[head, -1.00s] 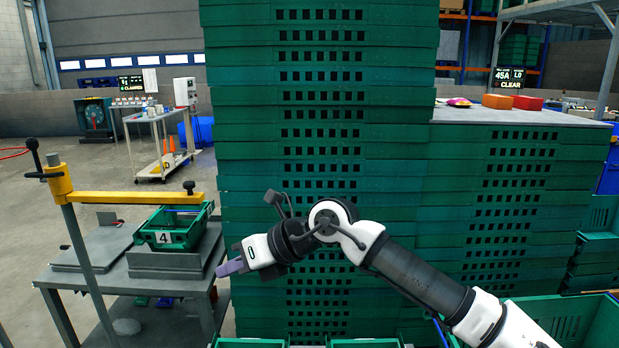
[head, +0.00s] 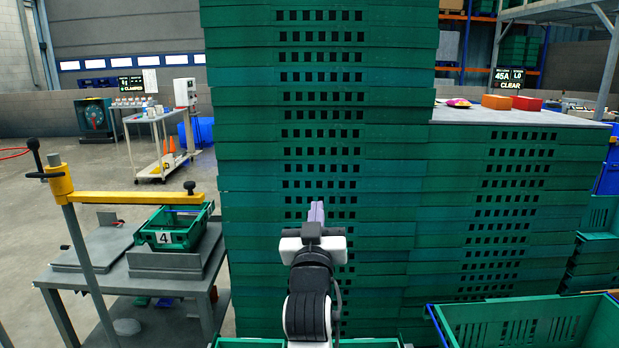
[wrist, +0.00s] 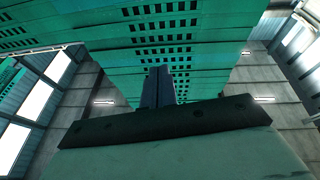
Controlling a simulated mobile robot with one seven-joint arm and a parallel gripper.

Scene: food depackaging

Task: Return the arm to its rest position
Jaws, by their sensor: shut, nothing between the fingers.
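My gripper (head: 316,212) is in the lower middle of the head view, in front of the tall stack of green crates (head: 240,150). Its fingers are together and point up and away from me, with nothing between them. In the wrist view my gripper (wrist: 159,72) also shows with its dark fingers side by side, and the stack rises beyond them. The arm behind the gripper is folded in line with the camera. The gap between the fingertips and the stack is hard to judge.
A grey bench (head: 75,280) at left bears a green crate marked 4 (head: 178,237), with a yellow clamp arm (head: 130,198) before it. Green crates stand at lower right (head: 520,325). A lower stack (head: 510,200) with a grey top is at right. Floor (head: 110,180) shows at left.

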